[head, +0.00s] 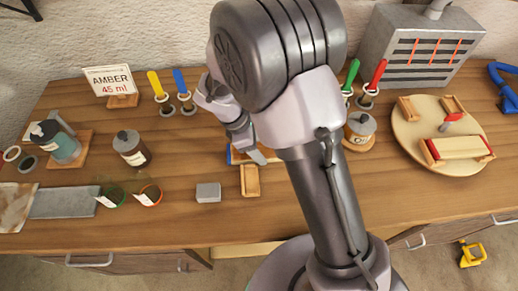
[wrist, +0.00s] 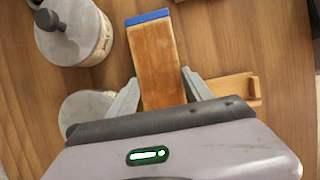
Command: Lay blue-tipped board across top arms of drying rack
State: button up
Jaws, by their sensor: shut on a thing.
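The blue-tipped board (wrist: 158,62) is a flat brown wooden strip with a blue end, pointing up in the wrist view. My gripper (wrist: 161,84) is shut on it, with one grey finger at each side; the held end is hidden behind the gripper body. In the head view a bit of the blue tip (head: 229,154) shows beside my arm, which hides most of the board and gripper. Whether the board touches the bench cannot be told.
A small wooden tray (head: 250,181) and grey block (head: 208,192) lie near the board. Jars, including a dark one (head: 131,148), stand left. A round wooden board (head: 412,137) with a red-topped clamp and a grey slotted box (head: 420,50) stand right. Bare bench lies at front centre.

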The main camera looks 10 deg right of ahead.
jog(key=o, duration=1.2)
